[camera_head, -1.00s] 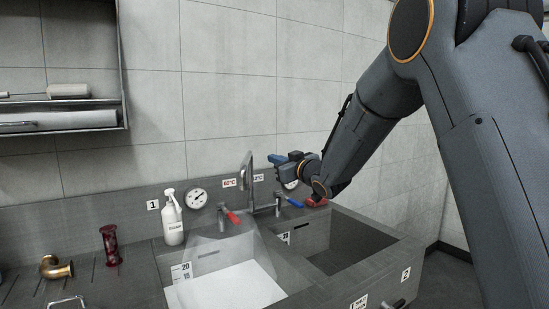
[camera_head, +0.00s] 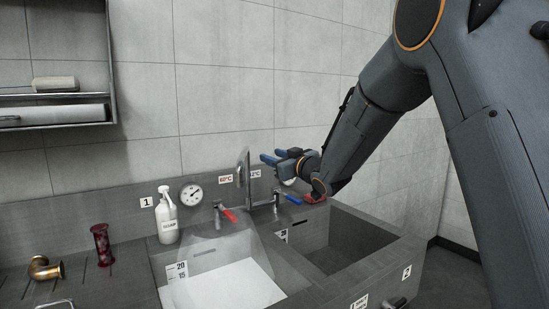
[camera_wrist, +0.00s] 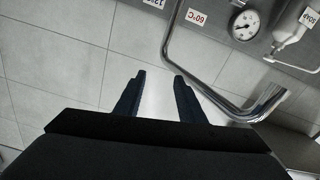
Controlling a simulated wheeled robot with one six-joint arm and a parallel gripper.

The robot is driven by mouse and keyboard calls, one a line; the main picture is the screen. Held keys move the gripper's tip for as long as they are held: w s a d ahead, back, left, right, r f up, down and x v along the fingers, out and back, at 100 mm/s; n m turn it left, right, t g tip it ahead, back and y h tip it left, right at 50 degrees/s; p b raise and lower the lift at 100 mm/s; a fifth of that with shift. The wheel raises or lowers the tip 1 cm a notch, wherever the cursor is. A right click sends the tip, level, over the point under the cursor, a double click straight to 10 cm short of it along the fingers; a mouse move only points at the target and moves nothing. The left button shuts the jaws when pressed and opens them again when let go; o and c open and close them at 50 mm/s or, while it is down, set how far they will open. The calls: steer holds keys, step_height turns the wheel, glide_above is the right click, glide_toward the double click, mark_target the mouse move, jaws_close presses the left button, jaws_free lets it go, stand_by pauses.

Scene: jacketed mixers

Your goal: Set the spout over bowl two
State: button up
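The spout (camera_head: 243,176) is a tall metal pipe behind the two bowls, near the divider; in the wrist view the bent pipe (camera_wrist: 205,83) runs to the right of my fingers. Bowl two (camera_head: 345,244) is the dark right-hand bowl, with a "2" label on its side. The left bowl (camera_head: 225,287) has a pale bottom, and a see-through pale sheet spreads above it. My gripper (camera_head: 271,156) is beside the spout on its right, fingers pointing left. The wrist view shows the fingers (camera_wrist: 160,88) apart with nothing between them.
Red (camera_head: 229,215) and blue (camera_head: 293,200) tap levers stand low behind the bowls. The tiled wall is close behind.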

steer(key=b+v, duration=0.1)
steer(key=v, duration=0.6)
steer(key=shift+s+d+b, duration=0.25)
steer(key=shift+s+b, duration=0.05)
steer(key=shift+b, duration=0.1)
